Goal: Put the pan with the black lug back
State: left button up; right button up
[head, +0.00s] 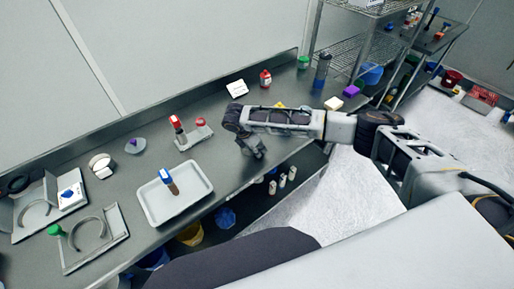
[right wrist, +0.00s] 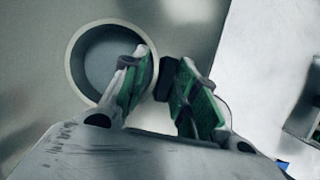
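In the right wrist view a round pan (right wrist: 95,60) with a grey inside and a pale rim shows behind the fingers. Its black lug (right wrist: 164,79) is on the rim's right side, between my right gripper's fingertips (right wrist: 165,70). The left finger covers part of the pan. I cannot tell whether the green-padded fingers press on the lug. In the head view my right gripper (head: 253,150) points down over the bench near its front edge; the pan cannot be made out there. Grey holders with curved cradles, one farther left (head: 40,214) and one nearer (head: 92,235), stand at the left. My left gripper is out of view.
A pale tray (head: 152,213) with a blue-capped item (head: 168,180) lies on the bench (head: 215,205) between the right gripper and the holders. A stand with red parts (head: 190,137) is behind it. A red-labelled jar (head: 265,78) and a white box (head: 237,88) stand farther back.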

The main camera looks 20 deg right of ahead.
jog(key=shift+o, duration=1.3)
jog(key=shift+r, duration=0.1)
jog(key=b+v, duration=0.1)
jog(key=v, duration=1.1)
jog(key=shift+b, duration=0.4)
